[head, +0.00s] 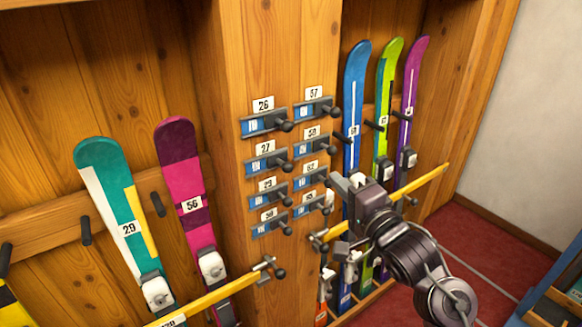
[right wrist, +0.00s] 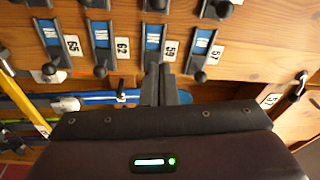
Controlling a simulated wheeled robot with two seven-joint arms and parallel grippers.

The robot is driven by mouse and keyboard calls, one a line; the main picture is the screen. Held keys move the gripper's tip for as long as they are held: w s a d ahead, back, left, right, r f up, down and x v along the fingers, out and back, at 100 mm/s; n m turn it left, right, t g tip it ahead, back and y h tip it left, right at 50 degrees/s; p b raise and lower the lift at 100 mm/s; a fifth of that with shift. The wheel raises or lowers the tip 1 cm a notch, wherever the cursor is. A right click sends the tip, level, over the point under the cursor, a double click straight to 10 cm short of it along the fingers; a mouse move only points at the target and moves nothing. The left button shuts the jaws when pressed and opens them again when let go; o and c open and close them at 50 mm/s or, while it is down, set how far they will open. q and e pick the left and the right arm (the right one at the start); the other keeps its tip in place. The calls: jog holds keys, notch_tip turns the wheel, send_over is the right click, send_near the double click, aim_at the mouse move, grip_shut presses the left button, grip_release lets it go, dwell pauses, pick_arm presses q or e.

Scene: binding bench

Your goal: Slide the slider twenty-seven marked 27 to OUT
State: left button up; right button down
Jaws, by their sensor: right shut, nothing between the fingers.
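Slider 27 (head: 267,163) is a grey rail with a blue, white-lettered strip on the wooden post, second from the top in the left column. Its white tag 27 sits above it. Its dark knob is at the right end; the lettering is too small to read. My right gripper (head: 333,184) is shut and empty, in front of the right column and right of slider 27, apart from it. In the right wrist view the shut fingers (right wrist: 160,80) cover the knob end of slider 59 (right wrist: 153,36). My left gripper is not in view.
Slider 26 (head: 263,122) is just above, and further sliders sit below. Slider 57 (head: 312,109) tops the right column. Yellow bars (head: 420,180) with dark knobs jut out low on both sides. Skis (head: 187,190) stand in racks left and right.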

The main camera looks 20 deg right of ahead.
aim_at(283, 165)
jog(key=shift+r, duration=0.1)
jog(key=p+x, duration=0.2)
jog(key=x, duration=0.8)
jog(key=shift+w+a+r+p, duration=0.1)
jog(key=shift+r+p, duration=0.1)
jog(key=shift+p, duration=0.2)
jog(key=s+a, duration=0.1)
jog(key=s+a+f+p, duration=0.1)
jog(key=a, duration=0.1)
jog(key=shift+s+a, duration=0.1)
jog(key=shift+s, duration=0.1)
